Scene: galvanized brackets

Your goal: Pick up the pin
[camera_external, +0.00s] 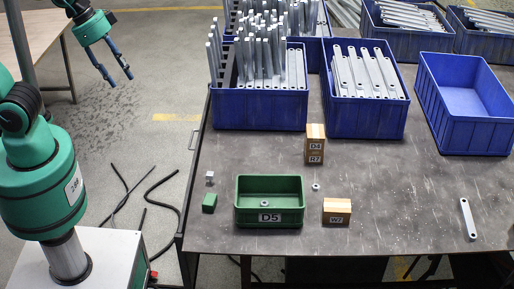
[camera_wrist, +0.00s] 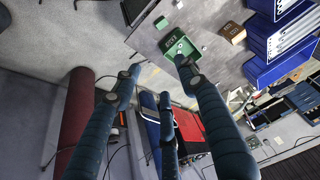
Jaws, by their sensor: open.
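I cannot clearly make out a pin. The small metal parts in the external view are a grey piece (camera_external: 316,187) on the table, a similar small piece (camera_external: 265,203) inside the green D5 bin (camera_external: 240,215), a silver cube (camera_external: 210,177), and a flat bar with holes (camera_external: 467,218) at the right. My gripper (camera_external: 120,80) is open and empty, at the upper left, out beyond the table's left edge. In the wrist view my gripper's dark fingers (camera_wrist: 157,70) are spread apart, with the green bin (camera_wrist: 168,38) beyond the fingertips.
A green cube (camera_external: 209,203) stands left of the bin. Cardboard boxes stand behind it (camera_external: 315,145) and right of it (camera_external: 337,212). Blue crates (camera_external: 260,110) of metal bars line the back; one blue crate (camera_external: 463,110) at right is empty. The front right tabletop is mostly clear.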

